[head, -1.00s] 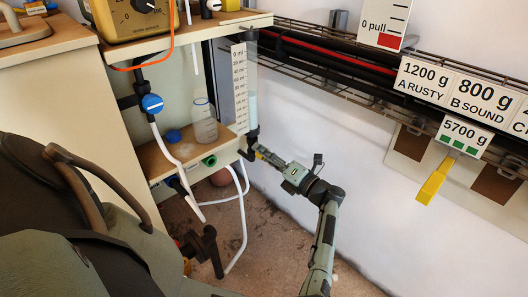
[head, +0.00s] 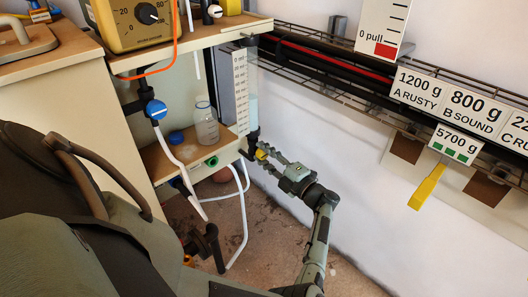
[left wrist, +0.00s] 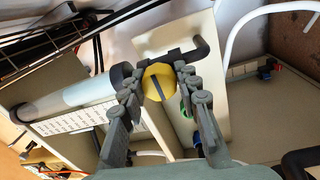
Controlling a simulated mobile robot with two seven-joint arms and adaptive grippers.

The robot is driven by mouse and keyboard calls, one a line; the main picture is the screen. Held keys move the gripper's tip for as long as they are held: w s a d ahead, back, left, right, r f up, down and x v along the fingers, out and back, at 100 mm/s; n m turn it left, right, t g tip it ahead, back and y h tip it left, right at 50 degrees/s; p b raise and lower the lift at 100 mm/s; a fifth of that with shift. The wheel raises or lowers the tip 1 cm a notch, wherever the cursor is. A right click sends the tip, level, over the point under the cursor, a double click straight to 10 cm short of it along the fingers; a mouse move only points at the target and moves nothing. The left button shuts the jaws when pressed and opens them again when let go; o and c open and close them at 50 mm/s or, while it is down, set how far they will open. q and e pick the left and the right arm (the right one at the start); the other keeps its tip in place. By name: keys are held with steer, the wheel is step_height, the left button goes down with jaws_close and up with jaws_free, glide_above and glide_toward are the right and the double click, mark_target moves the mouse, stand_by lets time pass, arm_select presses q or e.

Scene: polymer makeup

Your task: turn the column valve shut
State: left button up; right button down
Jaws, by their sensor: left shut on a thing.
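The column (head: 252,98) is a clear upright tube beside a white scale (head: 240,90), with pale liquid inside. At its lower end is the column valve, with a yellow round knob (head: 261,155) on a black fitting. My left gripper (head: 265,153) is at the knob, with its fingers on either side of it. In the left wrist view the yellow knob (left wrist: 159,84), crossed by a dark bar, sits between the fingertips (left wrist: 159,80). The fingers are shut on it. The column (left wrist: 72,98) lies to its left there, and a black bent outlet pipe (left wrist: 190,51) to its right. My right gripper is not in view.
A shelf unit left of the column holds a bottle (head: 206,123) and a blue-handled valve (head: 155,109). White hoses (head: 242,205) hang below. A wire cable tray (head: 330,82) runs along the right wall. The floor (head: 262,250) around my arm looks mostly clear.

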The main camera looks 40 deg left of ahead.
arm_select(q)
steer(key=shift+a, duration=0.1)
stand_by(0.4)
steer(key=o, duration=1.1)
steer(key=shift+o, duration=0.2)
